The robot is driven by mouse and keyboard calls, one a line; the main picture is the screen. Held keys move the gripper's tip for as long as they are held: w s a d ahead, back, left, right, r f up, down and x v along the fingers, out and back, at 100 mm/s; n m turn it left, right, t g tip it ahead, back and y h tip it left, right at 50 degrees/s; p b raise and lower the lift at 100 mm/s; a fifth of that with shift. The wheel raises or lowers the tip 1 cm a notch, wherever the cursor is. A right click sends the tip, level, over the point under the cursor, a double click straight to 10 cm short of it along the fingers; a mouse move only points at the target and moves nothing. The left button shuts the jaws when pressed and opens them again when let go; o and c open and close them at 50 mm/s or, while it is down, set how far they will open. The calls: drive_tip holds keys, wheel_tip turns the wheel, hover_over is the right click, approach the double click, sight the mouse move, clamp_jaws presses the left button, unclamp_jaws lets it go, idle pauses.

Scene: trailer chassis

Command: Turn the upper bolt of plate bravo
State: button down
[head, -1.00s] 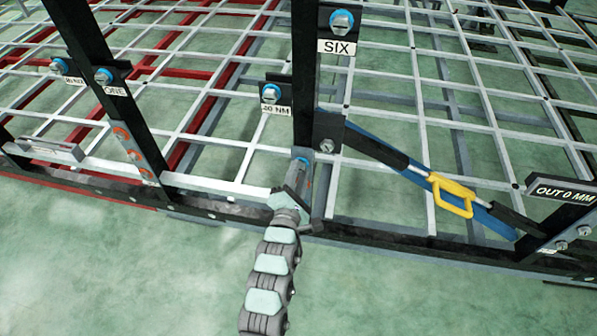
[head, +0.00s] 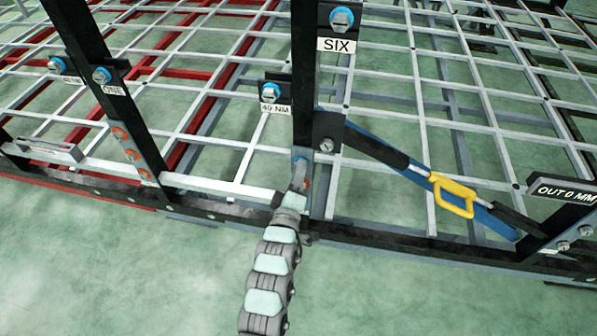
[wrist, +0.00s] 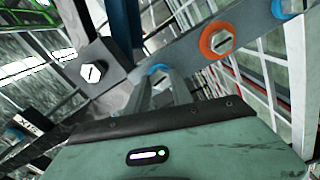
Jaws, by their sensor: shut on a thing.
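My gripper (head: 299,172) is at the low end of the dark middle post in the head view, against a narrow grey plate. In the wrist view, my gripper's fingers (wrist: 165,88) are shut on a bolt with a blue collar (wrist: 158,70), whose head is mostly hidden between them. The same grey plate (wrist: 187,58) runs up to the right there, with an orange-collared bolt (wrist: 220,40) beside the gripped one and another blue-collared bolt (wrist: 287,8) at the far end. In the head view the gripped bolt's blue collar (head: 300,158) shows at the plate's top. I see no plate name.
A dark bracket with a plain bolt (head: 326,145) sits close right of my gripper, where a blue strut (head: 370,145) with a yellow handle (head: 453,195) starts. Labelled bolts stand above: SIX (head: 341,19) and 40 NM (head: 269,92). Another bolted plate (head: 133,155) is left. Floor in front is clear.

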drive_tip(key=shift+r+m+p, duration=0.15)
drive_tip(key=shift+m+p, duration=0.2)
drive_tip(key=shift+m, duration=15.55)
